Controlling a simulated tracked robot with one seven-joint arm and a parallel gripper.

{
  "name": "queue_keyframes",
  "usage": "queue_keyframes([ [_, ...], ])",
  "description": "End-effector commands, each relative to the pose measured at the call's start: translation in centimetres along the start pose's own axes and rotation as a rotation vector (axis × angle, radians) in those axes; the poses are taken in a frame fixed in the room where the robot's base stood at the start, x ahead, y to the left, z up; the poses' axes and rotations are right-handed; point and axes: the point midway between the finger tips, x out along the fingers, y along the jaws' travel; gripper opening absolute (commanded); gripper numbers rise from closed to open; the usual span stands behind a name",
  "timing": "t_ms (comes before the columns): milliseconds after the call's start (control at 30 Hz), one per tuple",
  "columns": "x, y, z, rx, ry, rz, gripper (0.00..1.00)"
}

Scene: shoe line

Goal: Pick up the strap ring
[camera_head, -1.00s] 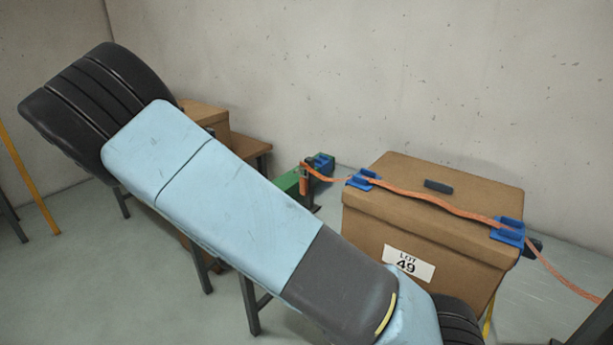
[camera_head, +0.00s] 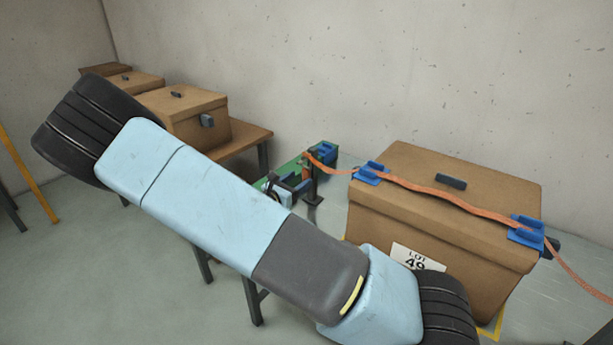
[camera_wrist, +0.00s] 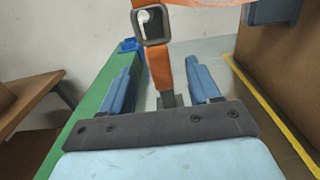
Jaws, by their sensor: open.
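The strap ring (camera_wrist: 152,24) is a dark, squarish loop at the top middle of the wrist view. It is on an orange strap (camera_wrist: 160,66), whose tail hangs below it. A white hook-like piece shows inside the ring. My gripper (camera_wrist: 161,72) is open, with one blue finger on each side of the hanging strap and the ring beyond the fingertips. In the head view my gripper (camera_head: 288,187) is partly hidden by my arm, beside a dark post. The orange strap (camera_head: 432,190) runs from there over the carton; the ring is not clear in that view.
A carton (camera_head: 435,223) labelled LOT 49 stands right, with blue corner guards (camera_head: 527,230) under the strap. A green surface (camera_wrist: 92,115) lies left of my gripper. More cartons (camera_head: 184,112) stand on a wooden table (camera_head: 240,141). A concrete wall is behind.

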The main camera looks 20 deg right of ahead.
Motion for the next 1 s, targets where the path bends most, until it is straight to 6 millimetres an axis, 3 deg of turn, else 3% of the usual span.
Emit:
queue_keyframes([
  [233, 1.4, 0.1, 0.0, -0.001, -0.001, -0.002, 0.62],
  [533, 5.2, 0.3, 0.1, -0.001, -0.001, -0.001, 0.62],
  [767, 5.4, 0.3, 0.1, 0.000, 0.000, 0.000, 0.62],
  [1000, 5.4, 0.3, 0.1, 0.000, 0.000, 0.000, 0.41],
])
